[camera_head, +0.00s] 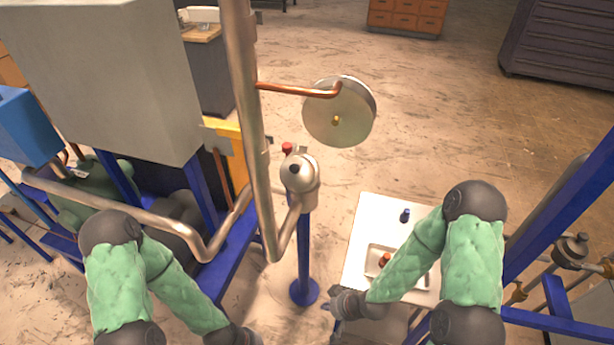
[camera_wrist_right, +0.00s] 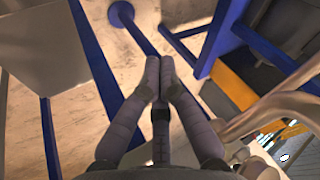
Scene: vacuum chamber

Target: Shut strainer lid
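A round metal disc (camera_head: 338,111) with a small brass knob stands tilted at upper middle in the head view, with a copper pipe running to it. A rounded metal body (camera_head: 301,178) with a dark top sits on the pipework below it. I cannot tell for certain which part is the strainer lid. My right gripper (camera_head: 338,304) is low in the head view, apart from both. In the right wrist view its fingers (camera_wrist_right: 160,68) are together with nothing seen between them. My left arm ends at the bottom edge; its fingers are out of view.
A thick vertical pipe (camera_head: 247,110) rises left of the disc. A blue post (camera_head: 304,250) stands below the rounded body. A white-topped table (camera_head: 370,215) with a tray and small items lies under my right arm. A large grey box (camera_head: 105,75) fills the upper left.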

